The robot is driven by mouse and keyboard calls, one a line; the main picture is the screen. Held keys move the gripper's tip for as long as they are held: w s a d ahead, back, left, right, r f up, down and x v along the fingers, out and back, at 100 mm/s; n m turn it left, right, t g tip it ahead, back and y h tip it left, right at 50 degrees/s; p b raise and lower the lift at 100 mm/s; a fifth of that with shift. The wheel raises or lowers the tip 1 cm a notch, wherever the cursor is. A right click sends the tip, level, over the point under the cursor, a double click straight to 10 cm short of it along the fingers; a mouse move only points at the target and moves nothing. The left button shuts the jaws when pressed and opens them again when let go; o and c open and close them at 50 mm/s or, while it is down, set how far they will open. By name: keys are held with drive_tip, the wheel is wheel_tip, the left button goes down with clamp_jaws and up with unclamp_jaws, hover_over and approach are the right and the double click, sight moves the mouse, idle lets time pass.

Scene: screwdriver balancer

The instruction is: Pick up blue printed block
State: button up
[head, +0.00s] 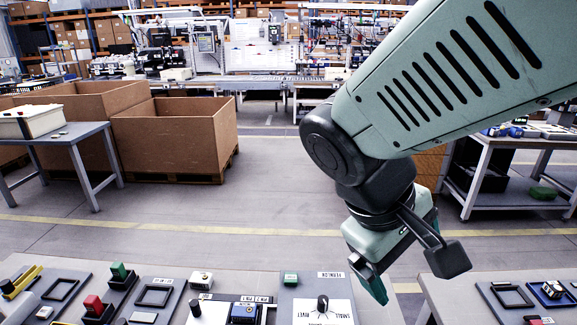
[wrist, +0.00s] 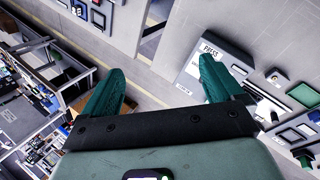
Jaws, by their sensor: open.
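My gripper (head: 377,272) hangs above the gap between two work tables in the head view, empty. In the wrist view its two green fingers (wrist: 160,82) stand wide apart with only floor and table edges between them. A blue block with light print (head: 552,290) sits on the dark panel of the right table, to the right of my gripper and apart from it. Blue pieces at the top left of the wrist view (wrist: 80,9) are small. Another blue block (head: 244,312) sits in the front panel, left of my gripper; its print is too small to read.
The right table (head: 440,290) has another frame (head: 512,296). Cardboard bins (head: 175,140) stand far back. The floor between is clear.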

drive_tip(key=w+a+f+n+t+h, duration=0.2)
drive_tip(key=w+a+f+n+h, duration=0.1)
drive_tip(key=w+f+n+h, duration=0.25)
drive_tip(key=n+t+y, duration=1)
drive_tip(key=n+y, duration=0.1)
drive_tip(key=n, duration=1.3)
approach(245, 304)
drive_tip(key=shift+s+d+r+h, duration=0.1)
drive_tip(key=shift+s+r+h, duration=0.15)
drive_tip(key=shift+s+r, duration=0.6)
drive_tip(key=shift+w+f, duration=0.2)
drive_tip(key=shift+f, duration=0.1)
drive_tip(key=x, duration=1)
drive_tip(key=shift+a+f, duration=0.25)
drive_tip(key=shift+a, duration=0.05)
drive_tip(key=shift+c, duration=0.2)
